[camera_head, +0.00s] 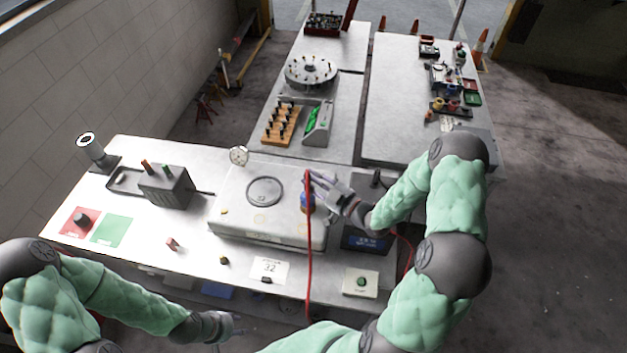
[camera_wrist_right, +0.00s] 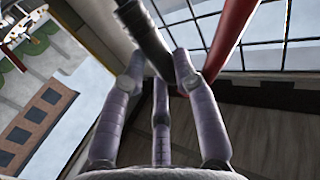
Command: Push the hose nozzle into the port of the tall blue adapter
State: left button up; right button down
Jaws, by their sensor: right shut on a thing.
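The tall blue adapter (camera_head: 307,203) stands near the right end of the pale platform, partly hidden by the red hose. My right gripper (camera_head: 318,184) is just above and beside the adapter. It is shut on the hose nozzle, a dark tube (camera_wrist_right: 147,38) between its fingers in the wrist view. The red hose (camera_head: 309,262) hangs from the gripper past the table's front edge; it also shows in the wrist view (camera_wrist_right: 229,38). The adapter's port and the nozzle's tip cannot be made out. My left gripper (camera_head: 228,326) is low at the table's front edge, apart from these things.
The pale platform (camera_head: 232,222) carries a dark ring (camera_head: 265,191). A grey box (camera_head: 167,190) with levers stands to its left. A dark device with a blue display (camera_head: 366,242) and a green button box (camera_head: 361,281) stand to the right. Red and green mats lie at far left.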

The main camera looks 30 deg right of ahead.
jog(key=shift+f+b, duration=0.65)
jog(key=shift+b, duration=0.2)
dwell(0.8)
jog(key=c, duration=0.9)
grip_release()
jog(key=v, duration=1.2)
